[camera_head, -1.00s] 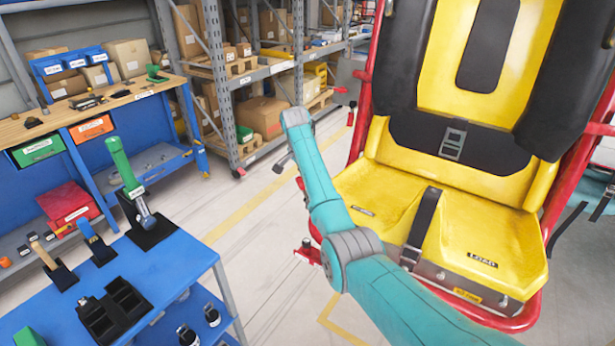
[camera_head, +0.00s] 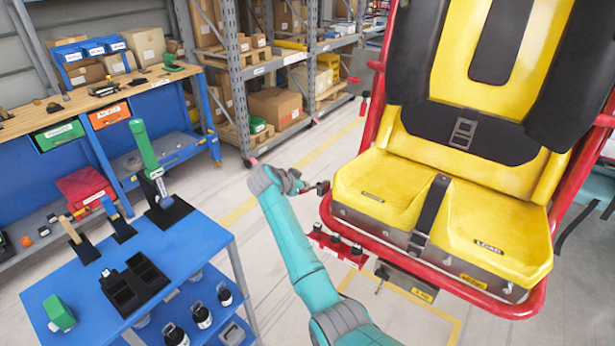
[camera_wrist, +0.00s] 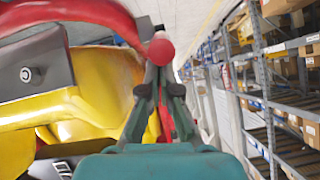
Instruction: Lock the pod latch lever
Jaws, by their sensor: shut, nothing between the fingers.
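My gripper (camera_wrist: 160,78) is shut with nothing held, its dark fingertips together in the wrist view. A round red knob (camera_wrist: 161,52) with a short grey rod behind it shows just beyond the tips; it appears to be the pod latch lever's end. Whether the tips touch it cannot be told. In the head view my gripper (camera_head: 308,187) is small, beside the left edge of the yellow pod seat (camera_head: 385,190). The lever's pivot and angle are not clear. The seat has a red tubular frame (camera_head: 500,300), also seen in the wrist view (camera_wrist: 85,12).
A blue cart (camera_head: 205,245) with tool holders and a green-handled tool (camera_head: 145,150) stands at left. A blue workbench (camera_head: 75,170) and grey shelving (camera_head: 240,90) with boxes stand behind. A red bracket (camera_head: 335,243) projects below the seat.

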